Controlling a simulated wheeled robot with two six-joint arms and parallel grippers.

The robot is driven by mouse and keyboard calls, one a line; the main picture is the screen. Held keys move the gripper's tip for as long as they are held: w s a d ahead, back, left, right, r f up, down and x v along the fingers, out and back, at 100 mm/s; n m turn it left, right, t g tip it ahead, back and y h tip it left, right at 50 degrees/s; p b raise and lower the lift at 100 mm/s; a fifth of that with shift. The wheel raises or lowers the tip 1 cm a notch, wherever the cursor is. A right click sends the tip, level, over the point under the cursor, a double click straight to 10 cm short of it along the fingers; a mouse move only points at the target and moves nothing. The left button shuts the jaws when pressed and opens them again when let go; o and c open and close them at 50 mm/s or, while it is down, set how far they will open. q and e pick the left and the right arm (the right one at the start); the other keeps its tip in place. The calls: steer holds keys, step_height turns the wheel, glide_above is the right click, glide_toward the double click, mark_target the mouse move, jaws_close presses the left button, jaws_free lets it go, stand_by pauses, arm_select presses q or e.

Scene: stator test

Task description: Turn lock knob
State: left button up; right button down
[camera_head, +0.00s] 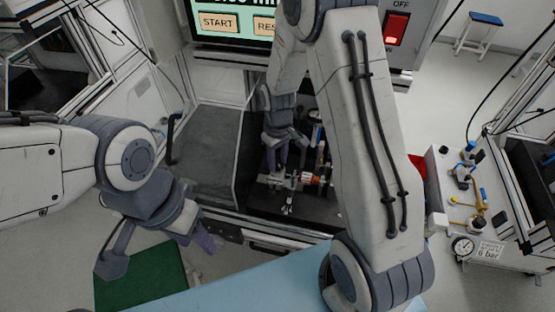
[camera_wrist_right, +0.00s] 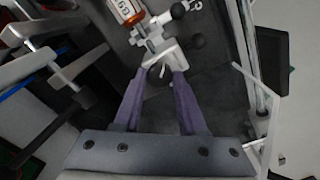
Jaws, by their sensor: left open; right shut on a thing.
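A metal fixture (camera_head: 290,180) with an orange-and-white cylinder (camera_head: 318,178) sits inside the dark bay of the machine. In the right wrist view the fixture (camera_wrist_right: 160,45) is pale metal with black round knobs, and the cylinder (camera_wrist_right: 125,10) is at the top. My right gripper (camera_head: 285,160) reaches down to the fixture. Its purple fingertips (camera_wrist_right: 160,73) are closed around a small dark part at the fixture's near end, seemingly the lock knob; the fingers partly hide it. My left gripper (camera_head: 150,250) is open and empty, left of the bay.
A green mat (camera_head: 140,280) and a light blue surface (camera_head: 240,290) lie at the front. A screen with a START button (camera_head: 218,23) and a red switch (camera_head: 396,28) are at the back. A panel with a gauge (camera_head: 462,247) stands right. My right arm hides part of the bay.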

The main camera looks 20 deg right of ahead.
mark_target(278, 163)
steer(key=shift+w+r, duration=0.1)
steer(key=shift+w, duration=0.05)
steer(key=shift+c, duration=2.4)
jaws_free()
arm_select(q)
steer(key=shift+f+b, duration=0.85)
arm_select(e)
step_height(278, 163, up, 10)
steer(key=shift+r, duration=0.2)
